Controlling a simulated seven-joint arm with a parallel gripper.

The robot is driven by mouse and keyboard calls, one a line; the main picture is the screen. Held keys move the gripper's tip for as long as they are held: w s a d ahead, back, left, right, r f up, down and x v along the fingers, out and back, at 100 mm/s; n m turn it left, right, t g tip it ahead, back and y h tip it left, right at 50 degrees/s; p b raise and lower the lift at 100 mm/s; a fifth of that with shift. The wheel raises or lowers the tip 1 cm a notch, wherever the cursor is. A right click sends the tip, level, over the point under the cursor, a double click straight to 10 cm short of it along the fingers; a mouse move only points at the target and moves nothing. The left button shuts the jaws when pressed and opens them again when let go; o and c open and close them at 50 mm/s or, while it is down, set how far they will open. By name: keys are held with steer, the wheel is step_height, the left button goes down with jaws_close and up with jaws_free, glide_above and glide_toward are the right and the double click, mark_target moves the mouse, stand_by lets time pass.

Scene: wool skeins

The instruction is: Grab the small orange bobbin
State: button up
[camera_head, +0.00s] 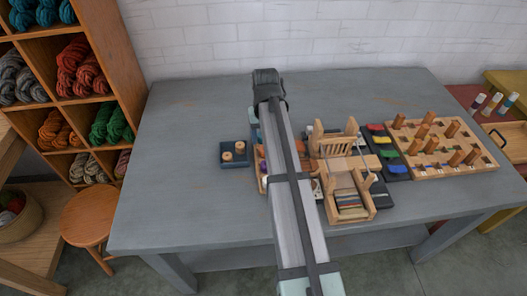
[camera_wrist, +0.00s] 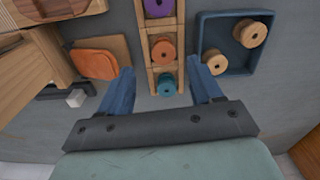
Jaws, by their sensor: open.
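The small orange bobbin (camera_wrist: 163,49) sits in the middle compartment shown of a narrow wooden rack (camera_wrist: 150,62) in the wrist view. A purple bobbin (camera_wrist: 159,7) is in the compartment above it and a teal bobbin (camera_wrist: 166,85) in the one below. My gripper (camera_wrist: 161,69) is open and empty, its two blue fingers on either side of the rack in the picture. The orange bobbin lies just beyond the line between the fingertips. How high the fingers are above the rack I cannot tell. In the head view my arm hides most of the rack and the gripper.
A dark blue tray (camera_wrist: 203,71) with two wooden spools is right of the rack. A flat orange piece (camera_wrist: 95,64) on a wooden board lies left. A small wooden loom (camera_head: 347,195) and a pegged board (camera_head: 477,173) stand farther right. The table's left side is clear.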

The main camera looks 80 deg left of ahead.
steer(key=shift+s+a+f, duration=0.1)
steer(key=shift+s+f, duration=0.05)
steer(key=shift+f, duration=1.15)
steer(key=shift+s+a+f, duration=0.1)
steer(key=shift+f, duration=1.2)
steer(key=c, duration=1.1)
steer(key=shift+r, duration=0.1)
step_height(320, 180, up, 15)
steer(key=shift+f, duration=0.1)
